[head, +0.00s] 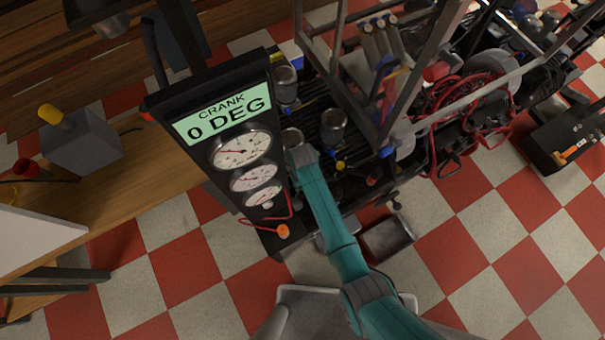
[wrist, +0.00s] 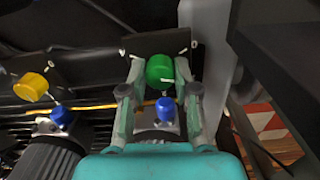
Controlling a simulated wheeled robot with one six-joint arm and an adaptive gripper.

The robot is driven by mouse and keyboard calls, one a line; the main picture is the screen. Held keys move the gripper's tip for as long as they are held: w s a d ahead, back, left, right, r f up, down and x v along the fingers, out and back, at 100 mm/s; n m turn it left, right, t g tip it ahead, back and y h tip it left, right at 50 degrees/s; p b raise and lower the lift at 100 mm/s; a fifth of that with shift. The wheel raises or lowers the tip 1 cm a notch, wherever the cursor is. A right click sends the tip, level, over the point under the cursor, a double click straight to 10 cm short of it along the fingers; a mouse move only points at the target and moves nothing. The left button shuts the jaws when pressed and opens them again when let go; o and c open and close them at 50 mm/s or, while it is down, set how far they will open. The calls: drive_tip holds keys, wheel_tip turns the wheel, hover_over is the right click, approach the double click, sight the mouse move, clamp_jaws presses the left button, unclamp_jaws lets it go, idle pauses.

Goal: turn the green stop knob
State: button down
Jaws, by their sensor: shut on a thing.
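The green stop knob (wrist: 160,69) shows in the wrist view, upper middle, on a dark plate with small white marks around it. My gripper (wrist: 158,72) has its two fingers on either side of the knob, shut on it. In the head view my teal arm reaches up to the engine rig beside the gauge panel, and my gripper (head: 292,140) is at its far end. The knob is hidden there.
A blue knob (wrist: 165,108) sits just below the green one. A yellow knob (wrist: 32,86) and another blue knob (wrist: 62,118) are at left. The gauge panel (head: 215,110) reads "CRANK 0 DEG" and stands left of my arm. A metal frame (head: 345,70) rises to the right.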

drive_tip(key=shift+m, duration=1.2)
drive_tip(key=c, duration=0.8)
unclamp_jaws()
drive_tip(key=shift+c, duration=0.2)
wheel_tip(320, 180, up, 12)
